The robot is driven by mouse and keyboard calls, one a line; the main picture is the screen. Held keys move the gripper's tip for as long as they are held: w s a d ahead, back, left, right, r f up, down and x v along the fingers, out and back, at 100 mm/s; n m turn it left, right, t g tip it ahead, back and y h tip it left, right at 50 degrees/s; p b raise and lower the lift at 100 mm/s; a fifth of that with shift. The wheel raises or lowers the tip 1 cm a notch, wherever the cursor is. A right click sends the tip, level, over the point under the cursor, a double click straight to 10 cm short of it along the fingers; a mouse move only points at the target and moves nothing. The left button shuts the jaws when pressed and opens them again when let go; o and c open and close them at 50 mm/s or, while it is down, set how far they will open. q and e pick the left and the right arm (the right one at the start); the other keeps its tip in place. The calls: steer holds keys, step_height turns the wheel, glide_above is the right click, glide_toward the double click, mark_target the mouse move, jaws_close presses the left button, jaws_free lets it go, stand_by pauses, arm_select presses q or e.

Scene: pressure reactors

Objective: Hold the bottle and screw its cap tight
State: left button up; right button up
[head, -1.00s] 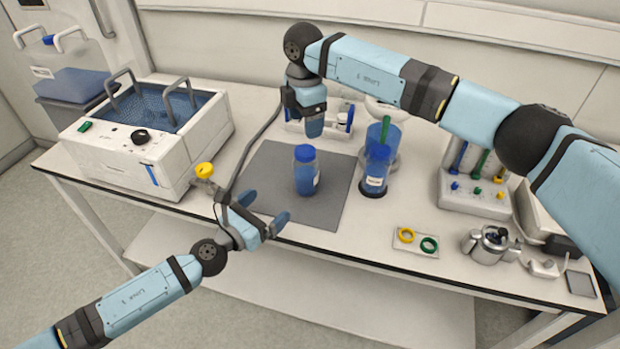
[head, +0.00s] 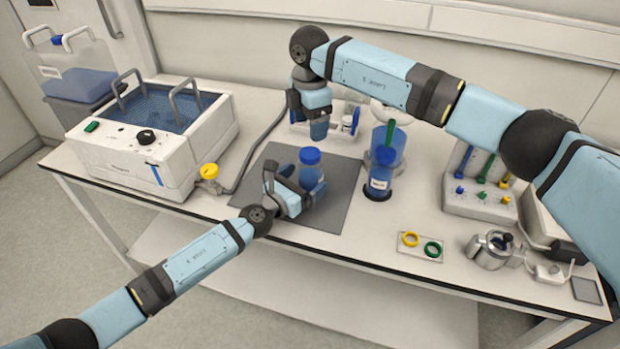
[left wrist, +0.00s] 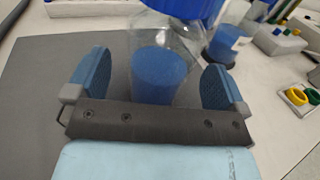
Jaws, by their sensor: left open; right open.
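The bottle (head: 311,178) stands upright on the grey mat (head: 332,212), with blue contents and a blue cap (head: 310,156) on its top. My left gripper (head: 296,182) is low at the bottle, open. In the left wrist view its two blue fingers (left wrist: 158,85) are on either side of the clear bottle (left wrist: 150,50), with gaps visible. The cap (left wrist: 187,6) is cut off by the top edge there. My right gripper (head: 318,130) points down above the back of the mat, behind the cap; it is open, though its finger gap is hard to see.
A second blue bottle (head: 381,175) stands right of the mat, before a larger blue vessel (head: 398,145). A water bath (head: 130,165) is at the left. Yellow and green rings (head: 421,246) lie at the front right. The mat's front is clear.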

arm_select(q)
steer(key=shift+x, duration=0.9)
